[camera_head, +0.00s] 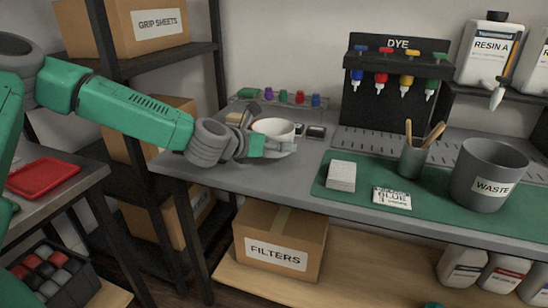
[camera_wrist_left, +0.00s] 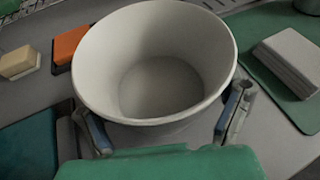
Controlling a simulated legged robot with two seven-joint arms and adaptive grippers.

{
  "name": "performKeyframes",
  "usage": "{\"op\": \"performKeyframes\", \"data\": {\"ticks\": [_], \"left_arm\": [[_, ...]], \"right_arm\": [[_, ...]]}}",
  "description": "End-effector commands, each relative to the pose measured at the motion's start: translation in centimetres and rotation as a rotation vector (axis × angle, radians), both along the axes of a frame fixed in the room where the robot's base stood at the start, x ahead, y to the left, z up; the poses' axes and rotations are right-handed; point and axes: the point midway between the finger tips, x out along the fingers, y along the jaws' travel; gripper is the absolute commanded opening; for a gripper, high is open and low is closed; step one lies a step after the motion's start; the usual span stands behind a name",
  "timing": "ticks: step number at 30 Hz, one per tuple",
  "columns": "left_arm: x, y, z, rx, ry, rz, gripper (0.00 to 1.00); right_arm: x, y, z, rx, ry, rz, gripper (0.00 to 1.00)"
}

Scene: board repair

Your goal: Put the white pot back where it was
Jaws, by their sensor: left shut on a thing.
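The white pot (camera_head: 274,128) is at the left end of the grey workbench in the head view. It is upright and looks empty inside in the left wrist view (camera_wrist_left: 155,70). My left gripper (camera_head: 262,146) reaches in from the left and is shut on the pot, with a finger on each side of it in the wrist view (camera_wrist_left: 165,130). The pot's base is hidden, so I cannot tell whether it touches the bench. My right gripper is not in view.
Behind the pot stands a clear rack (camera_head: 290,102) with small coloured items. Right of it are a white block stack (camera_head: 341,176) on the green mat (camera_head: 330,196), a glue packet (camera_head: 392,197) and a waste bin (camera_head: 488,172). An orange block (camera_wrist_left: 69,46) lies left of the pot.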

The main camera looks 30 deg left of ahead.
Motion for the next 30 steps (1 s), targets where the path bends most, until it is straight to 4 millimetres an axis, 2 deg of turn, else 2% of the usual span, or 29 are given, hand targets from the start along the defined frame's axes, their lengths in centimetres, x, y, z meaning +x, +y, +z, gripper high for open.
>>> {"op": "performKeyframes", "data": {"ticks": [6, 16, 17, 18, 28, 30], "left_arm": [[0.0, -0.3, -3.2, 0.004, 0.003, -0.001, 0.46], [0.0, -0.1, -3.4, 0.001, 0.0, 0.0, 0.45], [0.0, -0.1, -3.5, 0.001, 0.001, 0.0, 0.91], [0.0, 0.0, -3.4, 0.0, 0.001, 0.0, 1.0], [0.0, -0.2, -3.0, 0.002, 0.001, -0.001, 1.0], [-0.6, 0.0, -2.7, 0.0, 0.001, 0.001, 1.0]], "right_arm": [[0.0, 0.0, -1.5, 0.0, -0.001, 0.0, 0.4], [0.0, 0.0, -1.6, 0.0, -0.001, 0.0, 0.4], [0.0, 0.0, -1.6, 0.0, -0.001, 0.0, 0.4], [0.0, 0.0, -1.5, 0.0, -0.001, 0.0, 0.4], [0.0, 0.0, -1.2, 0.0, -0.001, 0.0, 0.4], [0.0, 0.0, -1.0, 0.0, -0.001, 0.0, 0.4]]}}
